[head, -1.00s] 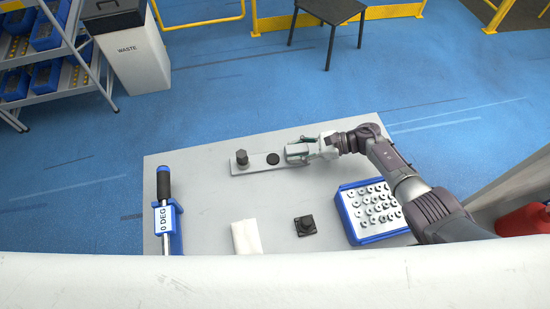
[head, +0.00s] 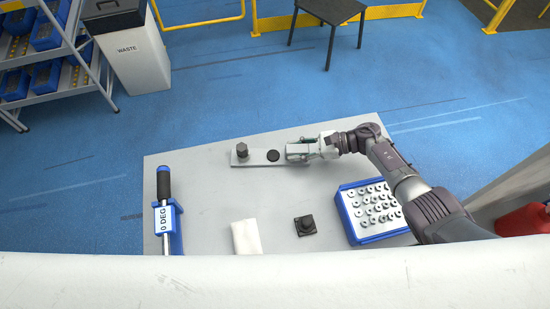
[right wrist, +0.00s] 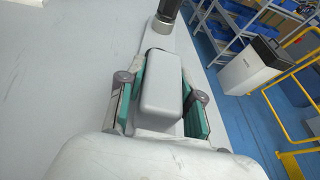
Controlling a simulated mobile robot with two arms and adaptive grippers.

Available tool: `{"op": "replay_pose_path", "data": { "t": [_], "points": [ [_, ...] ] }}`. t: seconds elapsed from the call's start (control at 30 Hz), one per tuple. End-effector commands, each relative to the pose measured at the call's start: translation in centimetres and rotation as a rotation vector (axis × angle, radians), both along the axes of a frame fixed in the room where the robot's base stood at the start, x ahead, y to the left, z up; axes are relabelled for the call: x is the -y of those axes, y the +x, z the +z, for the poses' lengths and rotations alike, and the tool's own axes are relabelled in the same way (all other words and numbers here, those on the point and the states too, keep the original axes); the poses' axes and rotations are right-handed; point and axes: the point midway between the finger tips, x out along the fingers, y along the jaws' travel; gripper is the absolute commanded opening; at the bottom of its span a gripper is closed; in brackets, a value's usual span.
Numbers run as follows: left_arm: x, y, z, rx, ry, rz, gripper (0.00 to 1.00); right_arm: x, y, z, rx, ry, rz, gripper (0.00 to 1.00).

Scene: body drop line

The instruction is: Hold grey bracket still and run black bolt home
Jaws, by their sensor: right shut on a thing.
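The grey bracket (head: 257,158) lies flat near the table's far edge, a long plate with a raised grey block (right wrist: 162,82) at its right end. The black bolt (head: 242,149) stands upright at the plate's left end, its hex head well above the plate; it also shows at the top of the right wrist view (right wrist: 168,10). A black round spot (head: 273,155) marks the plate's middle. My right gripper (head: 291,152) is shut on the bracket's block, with green pads on both sides of it. My left gripper is not in view.
A black-handled tool with a "0 DEG" display (head: 164,219) rests in a blue holder at left. A white cloth (head: 246,237), a small black square part (head: 305,225) and a blue tray (head: 351,226) of metal pieces lie nearer. The table's middle is clear.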

Motion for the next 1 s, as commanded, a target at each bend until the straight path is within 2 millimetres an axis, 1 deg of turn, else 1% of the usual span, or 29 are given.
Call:
{"op": "replay_pose_path", "data": {
  "t": [1.0],
  "points": [
    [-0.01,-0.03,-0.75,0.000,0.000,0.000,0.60,-0.05,-0.17,-0.50,-0.002,-0.002,0.001,0.00]
  ]
}}
